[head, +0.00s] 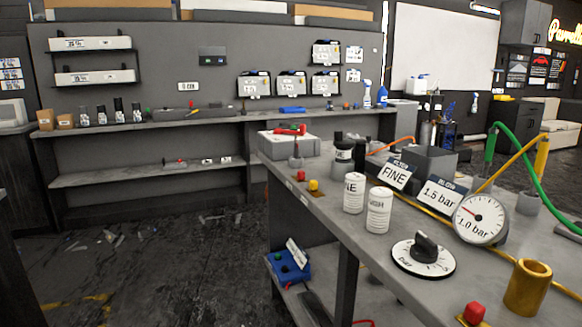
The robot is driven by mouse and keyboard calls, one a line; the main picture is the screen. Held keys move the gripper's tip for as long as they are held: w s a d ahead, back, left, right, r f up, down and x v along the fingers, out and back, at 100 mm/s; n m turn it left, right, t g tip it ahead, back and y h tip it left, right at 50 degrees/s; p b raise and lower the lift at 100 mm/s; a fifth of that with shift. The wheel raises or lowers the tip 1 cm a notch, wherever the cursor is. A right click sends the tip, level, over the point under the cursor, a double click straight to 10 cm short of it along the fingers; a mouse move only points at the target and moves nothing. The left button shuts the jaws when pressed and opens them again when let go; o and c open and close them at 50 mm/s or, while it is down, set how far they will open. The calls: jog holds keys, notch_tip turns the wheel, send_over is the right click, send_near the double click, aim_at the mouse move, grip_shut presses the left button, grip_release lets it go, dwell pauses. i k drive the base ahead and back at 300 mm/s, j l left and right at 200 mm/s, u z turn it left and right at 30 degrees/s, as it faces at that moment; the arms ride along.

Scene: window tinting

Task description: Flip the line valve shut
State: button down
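A red lever handle (291,129) sits at the far left end of the right-hand bench, on a short grey post (296,155) in front of a pale box. It looks like the line valve, but I see no label on it. The handle appears to lie roughly level; I cannot tell its open or shut position from here. My gripper is not in view.
The bench (330,205) also holds a round gauge (480,217) marked 1.0 bar, a black dial knob (425,247), white canisters (378,209), a brass cup (527,287) and red and yellow buttons. Hoses cross its right side. The floor (170,260) at left has scattered debris.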

aim_at(301, 176)
jog(key=i+j, duration=0.35)
jog(key=i+j+z, duration=0.1)
jog(key=i+j, duration=0.25)
jog(key=j, duration=0.2)
